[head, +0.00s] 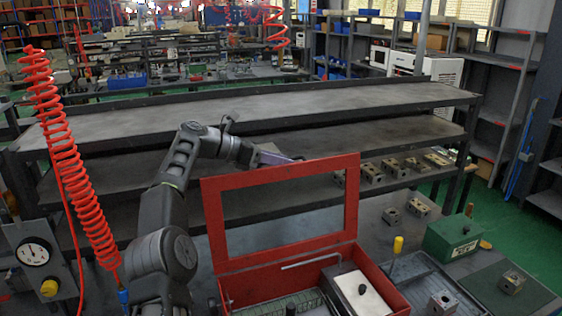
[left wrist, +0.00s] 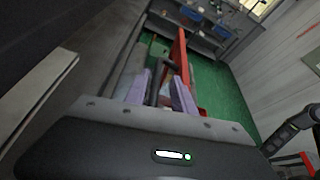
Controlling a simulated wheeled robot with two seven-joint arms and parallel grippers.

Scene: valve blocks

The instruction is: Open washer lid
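The red washer lid (head: 210,225) is a frame with a rectangular opening. It stands raised at the back of the red washer box (head: 380,288), tilted near upright. My left gripper (head: 284,158) is at the lid's top edge, on its far side. In the left wrist view its two purple fingers (left wrist: 160,92) stand apart, with a dark bar visible between them. The red lid (left wrist: 180,58) shows just beyond the fingers there; I cannot tell if they touch it. My right gripper is not in view.
Inside the box are a wire basket and a pale plate with a black knob (head: 362,289). Metal valve blocks (head: 391,215) and a green box (head: 452,238) stand at right. Dark shelves (head: 250,110) lie behind. A red coiled hose (head: 62,140) hangs at left.

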